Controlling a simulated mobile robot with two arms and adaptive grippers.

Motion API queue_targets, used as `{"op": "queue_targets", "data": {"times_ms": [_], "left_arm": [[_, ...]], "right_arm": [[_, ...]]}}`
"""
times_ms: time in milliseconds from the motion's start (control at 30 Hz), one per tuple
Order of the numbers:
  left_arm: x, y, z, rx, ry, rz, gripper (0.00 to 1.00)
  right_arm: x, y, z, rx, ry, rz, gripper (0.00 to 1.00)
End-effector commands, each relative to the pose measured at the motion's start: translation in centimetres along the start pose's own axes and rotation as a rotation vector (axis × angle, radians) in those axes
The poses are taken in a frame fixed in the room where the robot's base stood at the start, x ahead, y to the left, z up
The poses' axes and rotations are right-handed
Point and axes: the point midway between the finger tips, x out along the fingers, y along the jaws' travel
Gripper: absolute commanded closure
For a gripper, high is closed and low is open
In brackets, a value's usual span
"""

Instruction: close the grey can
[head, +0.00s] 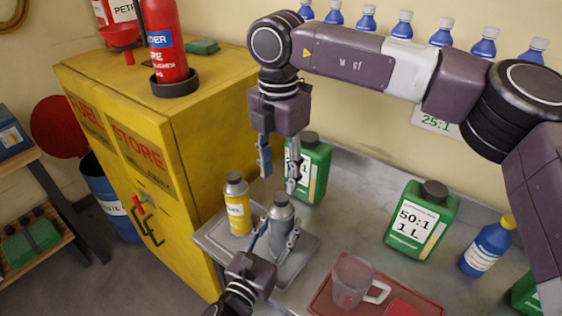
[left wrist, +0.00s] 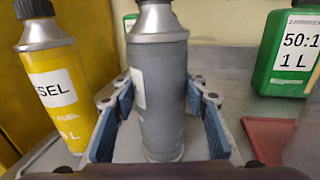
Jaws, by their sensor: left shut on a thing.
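The grey can (head: 281,222) stands upright on a grey tray (head: 212,240), to the right of the yellow can (head: 238,207). A dark top shows on it in the head view; I cannot tell whether it is a seated cap. The left wrist view shows the grey can (left wrist: 158,95) between my left fingers, its top cut off. My left gripper (head: 274,243) is shut on the grey can's body. My right gripper (head: 279,183) points down above the grey can, fingers apart and empty, in front of a green jug (head: 312,172).
A yellow fuel cabinet (head: 200,130) stands left of the bench. A green 50:1 jug (head: 421,222), a blue bottle (head: 486,246) and a clear mug (head: 352,283) on a red tray (head: 318,300) are to the right. Bare bench lies between the grey tray and the 50:1 jug.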

Motion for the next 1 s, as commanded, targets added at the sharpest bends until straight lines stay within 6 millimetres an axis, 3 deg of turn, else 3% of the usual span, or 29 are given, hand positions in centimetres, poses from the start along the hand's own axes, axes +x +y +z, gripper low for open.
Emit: {"op": "queue_targets", "data": {"times_ms": [1000], "left_arm": [[0.0, 0.0, 0.1, 0.0, -0.001, 0.0, 1.0]], "right_arm": [[-1.5, -0.1, 0.0, -1.954, 0.002, 0.002, 0.6]]}}
